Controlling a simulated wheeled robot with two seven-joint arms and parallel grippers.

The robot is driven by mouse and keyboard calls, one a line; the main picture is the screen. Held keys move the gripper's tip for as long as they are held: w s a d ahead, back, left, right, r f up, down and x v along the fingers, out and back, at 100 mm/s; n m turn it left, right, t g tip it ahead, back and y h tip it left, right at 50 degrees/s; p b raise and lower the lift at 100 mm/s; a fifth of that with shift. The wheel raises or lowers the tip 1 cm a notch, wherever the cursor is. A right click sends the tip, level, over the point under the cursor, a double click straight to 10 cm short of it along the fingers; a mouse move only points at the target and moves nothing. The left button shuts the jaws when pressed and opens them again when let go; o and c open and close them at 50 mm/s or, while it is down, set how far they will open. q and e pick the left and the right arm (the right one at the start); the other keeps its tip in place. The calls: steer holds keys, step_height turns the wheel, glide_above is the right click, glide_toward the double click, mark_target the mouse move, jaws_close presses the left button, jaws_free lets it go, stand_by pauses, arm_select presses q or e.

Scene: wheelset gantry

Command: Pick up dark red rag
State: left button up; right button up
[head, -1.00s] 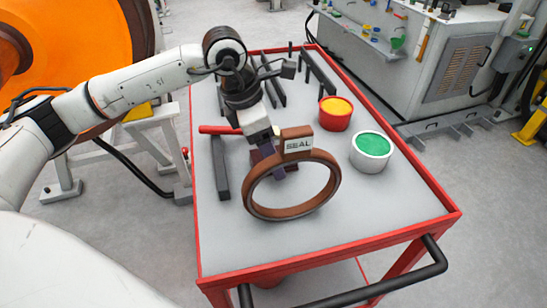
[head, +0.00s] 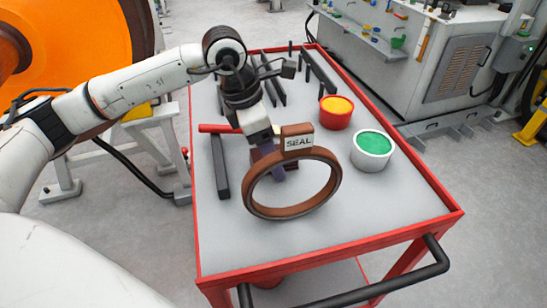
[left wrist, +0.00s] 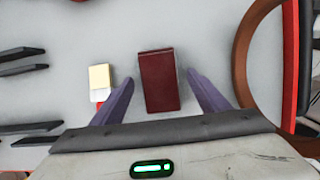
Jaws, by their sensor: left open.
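The dark red rag (left wrist: 159,80) is a folded rectangular block lying on the grey cart top in the left wrist view. My left gripper (left wrist: 161,78) is open, with one purple finger on each side of the rag and a visible gap on both sides. In the head view my left gripper (head: 270,166) points down at the cart top behind the brown ring, and it hides most of the rag. I cannot tell whether the fingertips reach down to the rag's height. My right gripper is not in view.
A brown ring labelled SEAL (head: 292,208) stands close beside the gripper. A red tub with yellow contents (head: 335,122) and a white tub with green contents (head: 372,162) are to the right. A pale yellow block (left wrist: 100,77) and dark bars (head: 220,170) lie left.

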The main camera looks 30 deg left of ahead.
arm_select(q)
steer(key=c, duration=1.1)
step_height(320, 180, up, 11)
steer(key=shift+f+p, duration=0.2)
steer(key=shift+p, duration=0.1)
steer(key=shift+c, duration=0.2)
